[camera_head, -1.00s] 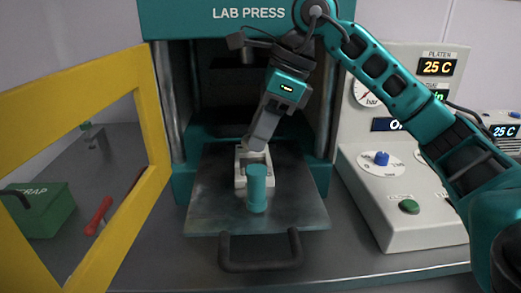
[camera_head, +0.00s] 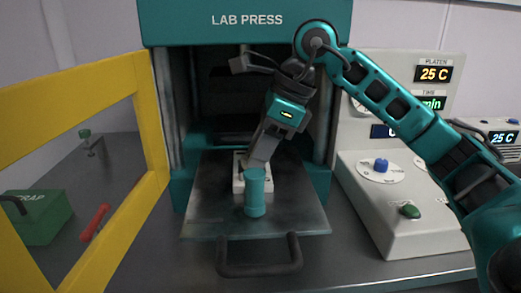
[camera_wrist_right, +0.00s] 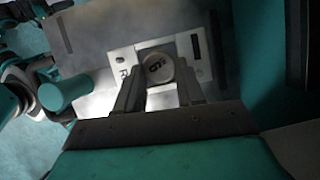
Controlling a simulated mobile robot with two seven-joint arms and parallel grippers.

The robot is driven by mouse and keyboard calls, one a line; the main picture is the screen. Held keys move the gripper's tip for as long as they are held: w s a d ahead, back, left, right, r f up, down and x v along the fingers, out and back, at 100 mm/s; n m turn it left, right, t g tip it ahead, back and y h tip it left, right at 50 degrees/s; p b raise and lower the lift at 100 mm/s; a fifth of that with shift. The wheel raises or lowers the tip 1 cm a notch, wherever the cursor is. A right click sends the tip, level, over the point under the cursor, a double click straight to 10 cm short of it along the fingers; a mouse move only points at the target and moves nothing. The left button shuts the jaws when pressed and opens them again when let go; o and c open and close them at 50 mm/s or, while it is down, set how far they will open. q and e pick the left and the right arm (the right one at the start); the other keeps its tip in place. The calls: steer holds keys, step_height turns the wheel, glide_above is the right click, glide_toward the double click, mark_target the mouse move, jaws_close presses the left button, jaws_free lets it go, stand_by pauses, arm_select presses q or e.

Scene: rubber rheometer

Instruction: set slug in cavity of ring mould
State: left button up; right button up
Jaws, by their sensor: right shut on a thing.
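My right gripper (camera_head: 250,166) points down over the ring mould (camera_head: 238,186) on the press's pull-out plate. In the right wrist view, its two fingers (camera_wrist_right: 157,92) are shut on the slug (camera_wrist_right: 158,68), a grey round piece with a dark mark on top. The slug is over the pale mould (camera_wrist_right: 123,60), at its opening. I cannot tell whether it is inside the cavity or just above it. In the head view the slug is hidden behind the gripper and a teal cylinder. My left gripper is not in view.
The teal cylinder (camera_head: 255,192) stands upright on the plate (camera_head: 305,215), in front of the mould; it also shows in the right wrist view (camera_wrist_right: 63,92). A yellow door frame (camera_head: 152,120) stands open at left. The control box (camera_head: 400,225) is at right.

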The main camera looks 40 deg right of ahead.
steer(key=o, duration=0.7)
steer(key=shift+s+a+f+g, duration=0.1)
steer(key=shift+f+g, duration=0.05)
steer(key=shift+f, duration=0.4)
steer(key=shift+s+f+g, duration=0.1)
steer(key=shift+f+g, duration=0.05)
steer(key=shift+f, duration=0.4)
steer(key=shift+o, duration=0.2)
steer(key=shift+r, duration=0.1)
steer(key=shift+r+p, duration=0.4)
steer(key=p+v, duration=0.2)
steer(key=v, duration=1)
steer(key=shift+w+r+p, duration=0.35)
